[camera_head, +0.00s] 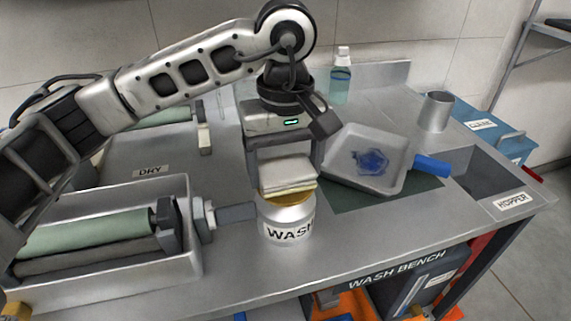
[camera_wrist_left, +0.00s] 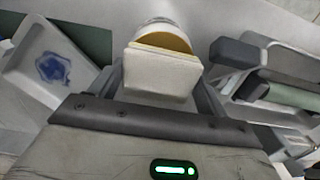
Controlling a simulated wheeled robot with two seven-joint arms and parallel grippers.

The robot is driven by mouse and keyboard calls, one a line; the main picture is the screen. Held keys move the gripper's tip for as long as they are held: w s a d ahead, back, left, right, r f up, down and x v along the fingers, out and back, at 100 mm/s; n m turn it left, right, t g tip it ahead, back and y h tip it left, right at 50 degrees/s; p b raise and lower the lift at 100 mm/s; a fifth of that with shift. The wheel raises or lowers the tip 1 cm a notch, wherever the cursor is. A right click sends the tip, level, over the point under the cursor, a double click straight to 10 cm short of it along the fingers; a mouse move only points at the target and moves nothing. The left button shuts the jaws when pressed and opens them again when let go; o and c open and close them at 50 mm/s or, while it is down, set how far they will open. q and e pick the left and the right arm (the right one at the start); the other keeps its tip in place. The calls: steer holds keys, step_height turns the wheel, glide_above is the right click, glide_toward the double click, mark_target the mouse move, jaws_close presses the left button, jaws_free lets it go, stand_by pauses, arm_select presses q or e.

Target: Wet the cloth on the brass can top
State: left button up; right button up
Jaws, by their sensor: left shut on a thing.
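A folded pale cloth (camera_head: 287,173) is between the fingers of my left gripper (camera_head: 284,165), right over the can. My left gripper is shut on it. The can (camera_head: 287,222) is silver, labelled "WASH", and its brass top (camera_head: 297,198) shows just under the cloth. The cloth looks to be touching the brass top, but the contact is partly hidden. In the left wrist view the cloth (camera_wrist_left: 160,75) covers the near part of the brass top (camera_wrist_left: 162,42). My right gripper is not in view.
A tray (camera_head: 340,160) with a blue stain and blue handle lies right of the can. A roller unit (camera_head: 105,240) in a grey tub stands left. A bottle (camera_head: 341,78), a metal cup (camera_head: 436,112) and the hopper opening (camera_head: 490,180) are further right. Bench in front of the can is clear.

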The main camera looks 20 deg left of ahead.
mark_target(285, 167)
arm_select(q)
steer(key=shift+r+p, duration=1.1)
steer(key=shift+r, duration=1.15)
steer(key=shift+r+p, duration=0.5)
steer(key=shift+r, duration=0.5)
steer(key=shift+s+f, duration=0.1)
